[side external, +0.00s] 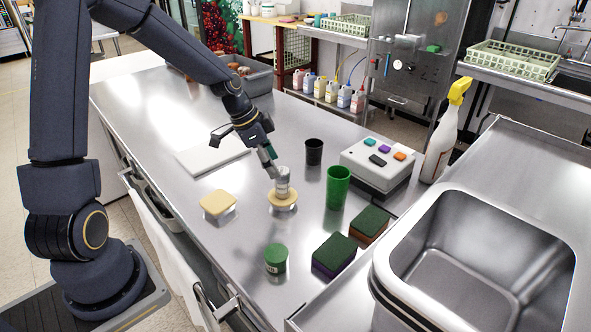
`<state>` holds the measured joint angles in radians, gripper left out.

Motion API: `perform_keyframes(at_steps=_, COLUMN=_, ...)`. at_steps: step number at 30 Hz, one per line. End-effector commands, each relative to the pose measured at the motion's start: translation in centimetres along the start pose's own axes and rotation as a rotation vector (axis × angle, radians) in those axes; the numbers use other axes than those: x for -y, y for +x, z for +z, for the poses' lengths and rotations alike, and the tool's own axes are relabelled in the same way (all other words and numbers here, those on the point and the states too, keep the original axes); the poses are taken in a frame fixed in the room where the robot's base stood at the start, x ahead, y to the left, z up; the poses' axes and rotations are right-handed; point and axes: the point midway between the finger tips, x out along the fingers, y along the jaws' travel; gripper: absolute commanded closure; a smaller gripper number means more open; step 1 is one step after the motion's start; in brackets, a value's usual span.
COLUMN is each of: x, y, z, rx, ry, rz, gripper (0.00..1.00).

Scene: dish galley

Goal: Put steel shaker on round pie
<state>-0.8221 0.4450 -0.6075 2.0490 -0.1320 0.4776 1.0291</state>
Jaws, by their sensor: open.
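The steel shaker (282,183) is a small silvery cylinder. It stands upright and appears to rest on the round pie (283,203), a pale yellow disc on a small clear base near the middle of the counter. My gripper (275,168) is open and points down at the shaker's top from the upper left. One finger is beside the shaker's upper left; the view does not show clearly whether it touches. The other finger is hard to make out.
A square yellow pie (218,204) sits to the left, a green-lidded jar (275,258) in front. A green cup (337,187), black cup (314,151), sponges (335,253) and a white button box (377,167) stand right. A steel sink (470,270) is far right. A white board (212,156) lies behind left.

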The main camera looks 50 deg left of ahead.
Motion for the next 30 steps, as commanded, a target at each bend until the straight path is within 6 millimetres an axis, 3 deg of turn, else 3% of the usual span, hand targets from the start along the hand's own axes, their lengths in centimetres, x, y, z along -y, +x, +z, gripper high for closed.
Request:
perform_keyframes(at_steps=6, x=0.1, y=-4.1, z=0.0, rx=0.000, ry=0.000, rz=-0.003, gripper=0.34)
perform_keyframes(at_steps=10, x=-0.1, y=-5.3, z=0.0, rx=0.005, ry=0.000, rz=-0.003, gripper=0.34)
perform_keyframes(at_steps=13, x=-1.4, y=-6.3, z=0.0, rx=0.041, ry=-0.010, rz=-0.024, gripper=0.34)
perform_keyframes(at_steps=19, x=-7.5, y=-11.5, z=0.7, rx=0.136, ry=-0.136, rz=-0.178, gripper=0.34)
perform_keyframes(at_steps=24, x=-13.0, y=-16.6, z=2.8, rx=0.061, ry=-0.332, rz=-0.293, gripper=0.34)
perform_keyframes(at_steps=30, x=-16.7, y=-19.1, z=5.4, rx=-0.062, ry=-0.512, rz=-0.285, gripper=0.34)
